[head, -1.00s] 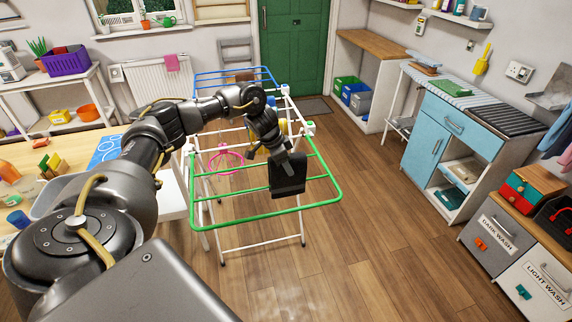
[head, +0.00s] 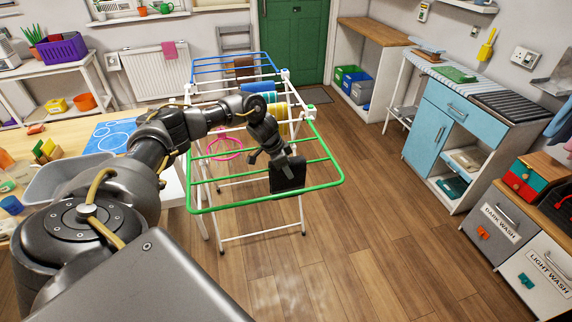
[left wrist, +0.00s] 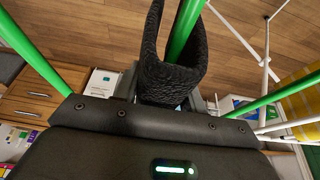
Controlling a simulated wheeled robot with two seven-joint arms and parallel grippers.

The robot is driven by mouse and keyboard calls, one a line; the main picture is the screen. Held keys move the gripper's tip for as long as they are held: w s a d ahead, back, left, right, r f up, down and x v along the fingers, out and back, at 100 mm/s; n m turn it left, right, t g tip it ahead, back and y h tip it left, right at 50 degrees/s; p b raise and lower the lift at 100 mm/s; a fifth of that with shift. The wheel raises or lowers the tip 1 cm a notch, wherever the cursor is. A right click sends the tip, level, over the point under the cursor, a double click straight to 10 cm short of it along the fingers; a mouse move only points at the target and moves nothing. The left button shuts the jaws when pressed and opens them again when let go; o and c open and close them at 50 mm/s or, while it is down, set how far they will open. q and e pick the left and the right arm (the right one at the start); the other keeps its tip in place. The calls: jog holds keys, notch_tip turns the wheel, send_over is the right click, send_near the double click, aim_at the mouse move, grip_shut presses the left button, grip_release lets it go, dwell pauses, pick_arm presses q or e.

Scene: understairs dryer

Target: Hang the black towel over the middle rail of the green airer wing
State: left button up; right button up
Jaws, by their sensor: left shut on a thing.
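The green airer wing (head: 232,205) juts out towards me from the white airer frame, with its rails running left to right. My left gripper (head: 290,157) is above the wing, right of its centre, shut on the folded top of the black towel (head: 288,177). In the left wrist view the black towel (left wrist: 172,82) bends in a U, and the green middle rail (left wrist: 187,22) runs between its two flaps. Whether the fold touches the rail is hidden. The towel's lower end is near the front rail in the head view. My right gripper is not in view.
A blue wing (head: 232,68) is at the airer's far end. Yellow cloth (head: 281,112) and blue cloth (head: 262,87) hang on the airer, with a pink hanger (head: 222,146) at its left. A wooden table (head: 60,175) stands left. Floor to the right is clear.

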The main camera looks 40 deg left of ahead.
pick_arm(q)
jog(key=shift+f, duration=0.35)
jog(key=o, duration=1.3)
jog(key=shift+r, duration=0.1)
jog(key=b+v, duration=0.1)
jog(key=v, duration=0.9)
jog(key=shift+s+r+b, duration=0.15)
jog(key=shift+r+b, duration=0.1)
jog(key=shift+b, duration=0.05)
